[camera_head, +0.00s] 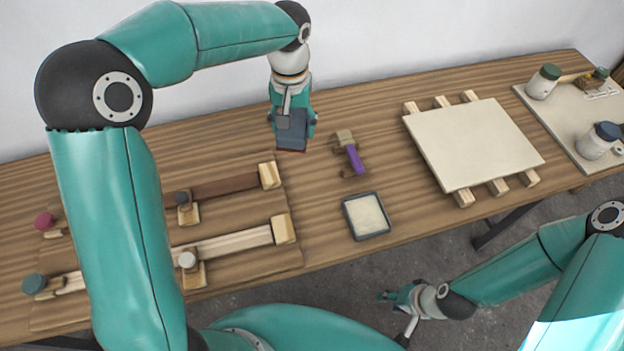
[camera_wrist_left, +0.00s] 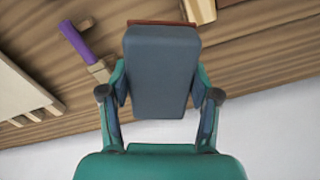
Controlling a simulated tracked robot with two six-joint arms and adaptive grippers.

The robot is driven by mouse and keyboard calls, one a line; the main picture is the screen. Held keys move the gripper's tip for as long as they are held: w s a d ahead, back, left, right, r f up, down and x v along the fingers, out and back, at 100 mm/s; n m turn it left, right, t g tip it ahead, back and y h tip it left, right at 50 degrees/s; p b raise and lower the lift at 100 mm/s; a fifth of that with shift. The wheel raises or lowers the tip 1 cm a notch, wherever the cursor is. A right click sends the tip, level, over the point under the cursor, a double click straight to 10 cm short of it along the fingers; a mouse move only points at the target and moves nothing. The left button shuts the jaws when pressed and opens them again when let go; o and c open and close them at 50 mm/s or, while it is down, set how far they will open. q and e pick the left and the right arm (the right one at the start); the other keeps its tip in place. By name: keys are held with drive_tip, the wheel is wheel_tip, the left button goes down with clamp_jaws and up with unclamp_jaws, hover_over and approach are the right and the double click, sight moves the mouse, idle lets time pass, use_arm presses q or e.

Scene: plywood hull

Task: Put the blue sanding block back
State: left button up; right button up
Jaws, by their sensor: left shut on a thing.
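The blue sanding block (camera_head: 291,133) is a dark grey-blue block with a thin reddish layer along its lower edge. My left gripper (camera_head: 292,117) is shut on it and holds it over the rear of the workbench. In the left wrist view the block (camera_wrist_left: 161,70) sits between the two fingers of the gripper (camera_wrist_left: 160,92), its reddish edge at the far end. Its height above the bench is hard to tell. My right gripper (camera_head: 395,314) is low at the front, off the bench, with its fingers apart and nothing between them.
A dark-rimmed shallow tray (camera_head: 348,221) with a pale inside is near the front edge. A purple-handled tool (camera_head: 355,158) rests on wooden supports behind it. Clamped wooden strips (camera_head: 225,186) lie left; a pale panel (camera_head: 470,140) on battens and jars (camera_head: 544,82) lie right.

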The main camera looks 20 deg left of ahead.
use_arm(q)
drive_tip(key=d+r+n, duration=0.1)
drive_tip(key=r, duration=0.1)
drive_tip(key=s+d+r+n+b, duration=0.1)
drive_tip(key=r, duration=0.1)
drive_tip(key=d+r+n+b, duration=0.1)
drive_tip(key=r, duration=0.1)
drive_tip(key=shift+s+d+r+n, duration=0.15)
drive_tip(key=shift+s+d+n, duration=0.05)
drive_tip(key=shift+s+n, duration=0.2)
hover_over(308, 179)
drive_tip(key=shift+n, duration=0.4)
wheel_tip(308, 179, down, 14)
drive_tip(key=shift+r, duration=0.15)
wheel_tip(308, 179, down, 5)
drive_tip(key=shift+r, duration=0.1)
drive_tip(key=shift+f, duration=0.25)
drive_tip(key=o, duration=1.2)
